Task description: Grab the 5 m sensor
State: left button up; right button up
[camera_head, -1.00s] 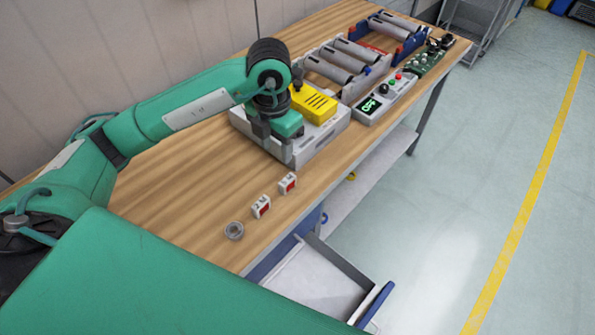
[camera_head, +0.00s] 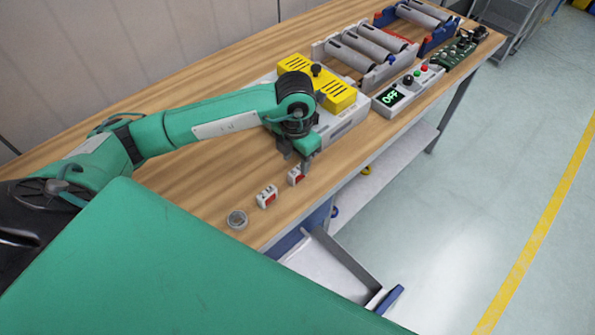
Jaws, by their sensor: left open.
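Two small white boxes with red patches lie near the front edge of the wooden table; their markings are too small to read, so I cannot tell which is the 5 m sensor. The right-hand small box (camera_head: 294,178) is just below my left gripper (camera_head: 295,163), which is open and partly covers it; I cannot tell if they touch. The left-hand small box (camera_head: 267,197) stands clear of the gripper. A round grey part (camera_head: 237,220) lies farther left. My right gripper is not in view.
Behind my left gripper stands a white case (camera_head: 343,128) with yellow units (camera_head: 340,96) on top. A control box (camera_head: 393,97) reading OFF and a rack of grey cylinders (camera_head: 379,74) stand to the right. An open drawer (camera_head: 325,268) juts out below the table (camera_head: 190,175).

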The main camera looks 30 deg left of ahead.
aim_at(297, 169)
pick_arm(q)
jog(key=shift+f, duration=0.5)
jog(key=f, duration=0.1)
jog(key=f+p, duration=0.1)
jog(key=f, duration=0.1)
jog(key=f+p, duration=0.1)
jog(key=shift+w+f, duration=0.25)
jog(key=shift+f, duration=0.15)
grip_shut()
